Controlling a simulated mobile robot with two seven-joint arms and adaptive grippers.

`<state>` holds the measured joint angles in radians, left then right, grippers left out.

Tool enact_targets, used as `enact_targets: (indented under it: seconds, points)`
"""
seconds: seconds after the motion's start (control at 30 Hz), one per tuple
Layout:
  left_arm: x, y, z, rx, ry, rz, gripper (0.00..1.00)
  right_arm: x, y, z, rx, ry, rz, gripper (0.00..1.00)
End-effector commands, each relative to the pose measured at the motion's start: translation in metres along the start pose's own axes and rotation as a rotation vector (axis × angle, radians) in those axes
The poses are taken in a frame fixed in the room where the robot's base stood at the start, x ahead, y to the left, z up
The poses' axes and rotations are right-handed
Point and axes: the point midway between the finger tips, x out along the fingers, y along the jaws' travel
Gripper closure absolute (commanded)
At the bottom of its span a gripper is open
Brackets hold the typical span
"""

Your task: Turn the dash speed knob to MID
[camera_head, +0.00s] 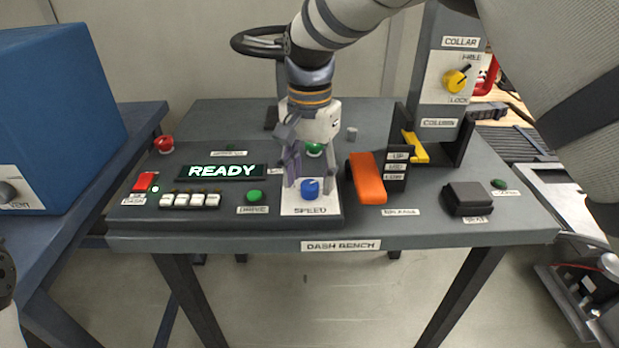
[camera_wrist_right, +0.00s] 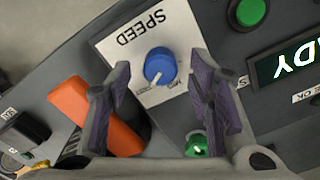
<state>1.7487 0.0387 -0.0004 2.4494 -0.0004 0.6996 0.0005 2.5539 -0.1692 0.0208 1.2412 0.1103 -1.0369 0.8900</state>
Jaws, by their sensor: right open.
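The blue speed knob (camera_head: 310,187) stands on a white plate (camera_head: 292,208) marked SPEED at the front of the dash panel. My right gripper (camera_head: 298,183) points down over the plate, close to the knob. The right wrist view shows the knob (camera_wrist_right: 160,67) between the two open fingers (camera_wrist_right: 160,78), with a gap on each side. A white mark on the knob points toward the lower edge of that view. Small lettering by the knob is partly hidden and too small to read.
An orange lever (camera_head: 367,178) stands close to the right of the knob. A green drive button (camera_head: 254,196) and a lit READY display (camera_head: 222,171) are to its left. Another green button (camera_head: 315,149) is behind. A dark pad (camera_head: 467,198) sits farther right.

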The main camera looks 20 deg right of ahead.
Motion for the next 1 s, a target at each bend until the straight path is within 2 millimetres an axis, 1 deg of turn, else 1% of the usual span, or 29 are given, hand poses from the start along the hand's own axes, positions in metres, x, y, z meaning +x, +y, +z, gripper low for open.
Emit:
enact_targets:
  seconds: [0.03,0.13,0.37,0.47,0.5,0.57,0.6,0.83,1.0]
  points:
    - [-0.0001,0.0000,-0.0002,0.000,0.001,0.000,1.00,0.0055,0.0000,0.0001,0.000,0.000,0.000,0.52]
    - [-0.0001,0.0000,-0.0002,0.000,0.001,0.000,1.00,0.0117,0.0001,0.0001,0.000,0.000,0.000,0.52]
    - [-0.0001,0.0000,-0.0003,0.000,0.001,0.000,1.00,0.0127,0.0000,-0.0002,0.000,0.001,-0.001,0.52]
    - [-0.0001,0.0000,-0.0003,0.000,0.001,0.000,1.00,0.0125,0.0000,-0.0002,0.000,0.001,-0.001,0.73]
    - [-0.0001,0.0000,-0.0003,0.000,0.001,0.000,1.00,0.0125,0.0000,-0.0002,0.000,0.001,-0.001,0.82]
    - [-0.0001,0.0000,-0.0003,0.000,0.001,0.000,1.00,0.0125,0.0000,-0.0003,0.000,0.001,-0.001,0.95]
    - [-0.0001,0.0000,-0.0003,0.000,0.001,0.000,1.00,0.0124,0.0000,-0.0003,0.000,0.001,-0.001,1.00]
    - [-0.0008,0.0000,-0.0007,0.000,0.003,0.000,1.00,0.0120,0.0001,-0.0003,-0.012,0.001,-0.001,1.00]
    - [-0.0039,0.0001,-0.0024,-0.001,0.011,0.001,1.00,0.0109,0.0002,-0.0005,-0.070,0.002,-0.002,1.00]
